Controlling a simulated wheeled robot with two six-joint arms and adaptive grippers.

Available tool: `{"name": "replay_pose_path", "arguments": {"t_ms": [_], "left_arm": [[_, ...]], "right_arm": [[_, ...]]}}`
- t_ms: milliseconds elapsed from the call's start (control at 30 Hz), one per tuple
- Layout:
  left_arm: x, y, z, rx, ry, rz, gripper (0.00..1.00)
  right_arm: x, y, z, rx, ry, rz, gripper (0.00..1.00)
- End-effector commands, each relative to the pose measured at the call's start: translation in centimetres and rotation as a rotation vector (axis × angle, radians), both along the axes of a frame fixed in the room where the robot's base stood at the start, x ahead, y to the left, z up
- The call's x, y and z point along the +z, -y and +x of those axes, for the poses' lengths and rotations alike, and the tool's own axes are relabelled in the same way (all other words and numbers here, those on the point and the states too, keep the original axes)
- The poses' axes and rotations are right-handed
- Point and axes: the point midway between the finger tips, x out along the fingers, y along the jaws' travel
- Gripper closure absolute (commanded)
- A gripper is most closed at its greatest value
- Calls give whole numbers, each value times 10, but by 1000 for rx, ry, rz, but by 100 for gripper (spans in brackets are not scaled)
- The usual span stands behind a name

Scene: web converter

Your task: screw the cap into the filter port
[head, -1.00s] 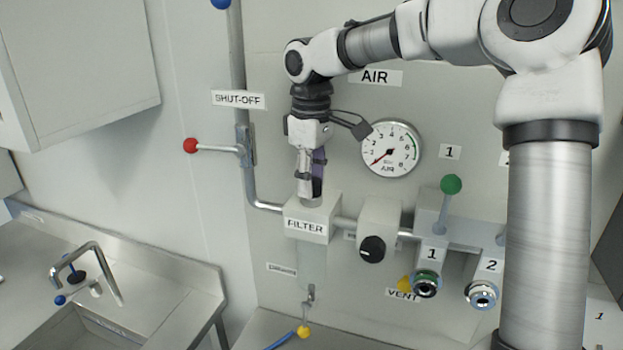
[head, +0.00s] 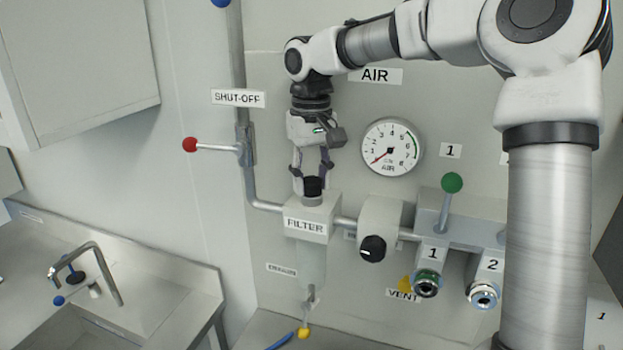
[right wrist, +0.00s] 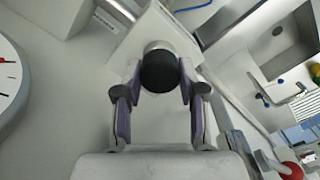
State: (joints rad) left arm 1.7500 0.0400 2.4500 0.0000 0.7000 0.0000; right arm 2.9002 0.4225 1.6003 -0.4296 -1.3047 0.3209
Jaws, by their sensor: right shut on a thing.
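The black cap (head: 313,187) sits at the top of the filter block (head: 312,213), over the port (head: 313,201), whose light collar shows just below it. How deep the cap sits in the port cannot be told. My right gripper (head: 313,182) points down at the block, its two fingers on either side of the cap and shut on it. In the right wrist view the cap (right wrist: 160,70) is a dark round disc between the fingertips, with the pale collar behind it. My left gripper is not in view.
A pressure gauge (head: 391,147) is right of my gripper. A red-knobbed shut-off lever (head: 191,145) is at left. A black regulator knob (head: 372,248), a green-knobbed lever (head: 452,183) and two numbered outlets are at right. A sink (head: 85,330) is lower left.

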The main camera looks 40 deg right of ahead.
Motion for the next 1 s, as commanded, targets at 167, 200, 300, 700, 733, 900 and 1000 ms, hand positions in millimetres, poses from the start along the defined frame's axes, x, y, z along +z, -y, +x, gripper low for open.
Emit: {"name": "replay_pose_path", "arguments": {"t_ms": [167, 200, 300, 700, 733, 900, 1000], "left_arm": [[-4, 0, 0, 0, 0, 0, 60], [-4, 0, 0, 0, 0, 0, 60], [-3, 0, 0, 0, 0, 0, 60], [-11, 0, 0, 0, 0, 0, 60], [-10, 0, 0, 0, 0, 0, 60], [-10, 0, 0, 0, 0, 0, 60], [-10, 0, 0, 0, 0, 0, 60]], "right_arm": [[-2, 0, 0, -197, -2, 0, 100], [-1, 0, 0, -200, -2, 0, 100], [-1, 0, 0, -198, -3, 1, 100], [-2, 0, 0, -550, -3, 0, 100], [-1, 0, 0, -550, -3, 0, 100], [-1, 0, 0, -547, -3, 0, 43], [-1, 0, 0, -547, -2, 0, 39]]}}
